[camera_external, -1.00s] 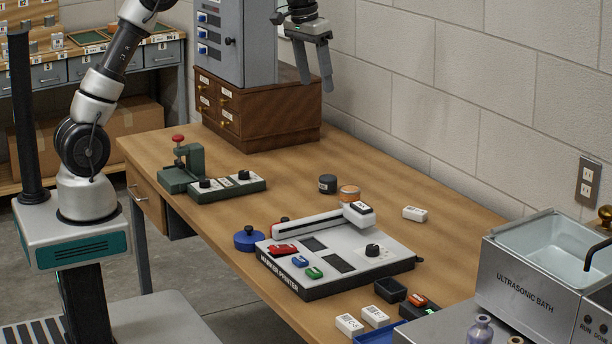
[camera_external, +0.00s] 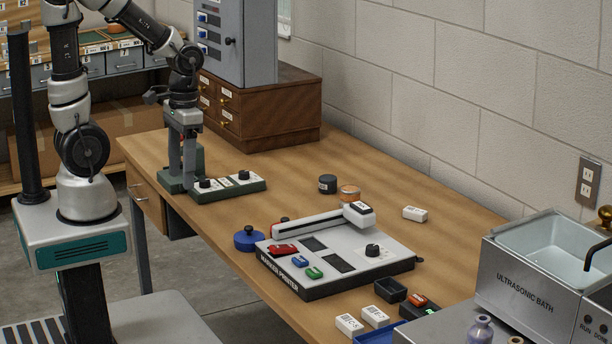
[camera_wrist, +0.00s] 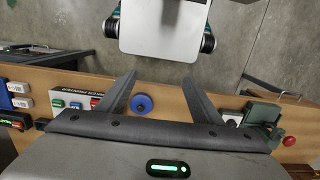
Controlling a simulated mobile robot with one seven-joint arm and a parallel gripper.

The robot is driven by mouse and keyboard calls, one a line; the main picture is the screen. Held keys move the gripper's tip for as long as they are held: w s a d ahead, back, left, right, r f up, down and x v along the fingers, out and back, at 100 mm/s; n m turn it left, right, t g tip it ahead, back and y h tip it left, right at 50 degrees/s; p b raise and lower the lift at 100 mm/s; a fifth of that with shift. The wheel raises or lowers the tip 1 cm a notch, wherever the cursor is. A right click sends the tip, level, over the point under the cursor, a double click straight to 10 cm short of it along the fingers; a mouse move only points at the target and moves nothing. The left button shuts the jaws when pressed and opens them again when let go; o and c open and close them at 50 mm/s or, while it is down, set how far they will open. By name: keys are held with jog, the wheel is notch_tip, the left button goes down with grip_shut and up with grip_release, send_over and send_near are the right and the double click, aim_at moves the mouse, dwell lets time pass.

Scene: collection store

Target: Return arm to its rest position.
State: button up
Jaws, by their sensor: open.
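My gripper (camera_external: 181,168) points down above the back left of the wooden table (camera_external: 235,215) in the outside view, in front of the green press, which it partly covers. The gap between its fingers is empty. In the wrist view the two fingers of my gripper (camera_wrist: 162,82) stand wide apart. A blue round lid (camera_wrist: 142,104) shows between them, lower down on the table and not touched. My arm is bent at the elbow, with its forearm reaching out from the base to the table.
The green press (camera_external: 172,182) and its switch box (camera_external: 228,187) stand close to my gripper. A wooden drawer unit (camera_external: 275,120) with a grey cabinet (camera_external: 237,45) is behind. The marker printer (camera_external: 335,255) and small blocks lie nearer the front.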

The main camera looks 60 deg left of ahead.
notch_tip(320, 180, up, 28)
jog(key=w+t+p, duration=0.1)
jog(key=t+p, duration=0.5)
jog(key=p, duration=0.8)
jog(key=shift+w, duration=0.4)
jog(key=shift+s+d, duration=0.1)
